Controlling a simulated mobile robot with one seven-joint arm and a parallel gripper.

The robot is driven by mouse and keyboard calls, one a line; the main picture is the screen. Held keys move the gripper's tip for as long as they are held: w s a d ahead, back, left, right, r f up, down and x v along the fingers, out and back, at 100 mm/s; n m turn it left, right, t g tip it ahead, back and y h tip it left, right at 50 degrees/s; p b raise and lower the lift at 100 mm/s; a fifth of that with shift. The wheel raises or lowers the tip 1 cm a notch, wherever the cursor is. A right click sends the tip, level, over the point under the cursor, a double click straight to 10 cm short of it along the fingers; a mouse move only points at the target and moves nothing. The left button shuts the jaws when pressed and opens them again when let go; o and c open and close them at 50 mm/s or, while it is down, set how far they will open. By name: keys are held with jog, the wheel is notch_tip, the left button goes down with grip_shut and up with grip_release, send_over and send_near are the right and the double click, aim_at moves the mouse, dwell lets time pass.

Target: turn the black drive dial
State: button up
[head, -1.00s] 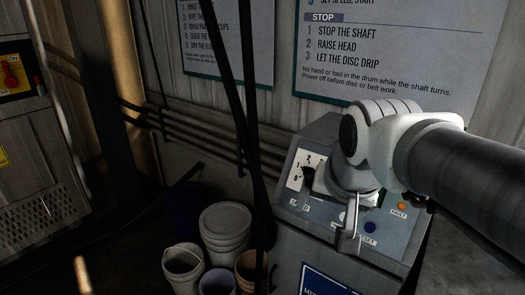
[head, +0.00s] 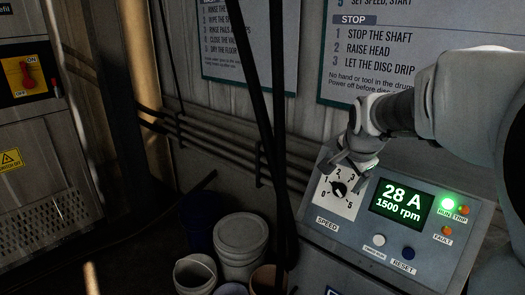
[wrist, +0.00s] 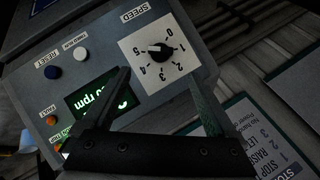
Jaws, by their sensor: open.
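The black drive dial (head: 339,189) sits on a white plate numbered 0 to 5, above a SPEED label on the grey control panel. It also shows in the wrist view (wrist: 161,50), where its narrow end appears to face the 5. My gripper (head: 350,166) is at the plate's upper edge, close to the dial. In the wrist view its two dark fingers (wrist: 158,73) are spread apart with nothing between them. The dial lies beyond the fingertips, and I see no contact. The 4 is hard to read in the head view.
Right of the dial, a lit display (head: 400,204) reads 28 A, 1500 rpm. The green RUN lamp (head: 448,203) glows. A white button (head: 379,240) and blue RESET button (head: 408,253) sit below. Dark cables (head: 262,110) hang left; buckets (head: 240,238) stand on the floor. A red switch (head: 20,77) is far left.

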aim_at(339, 188)
jog(key=x, duration=1.1)
jog(key=shift+a, duration=0.1)
jog(key=c, duration=1.4)
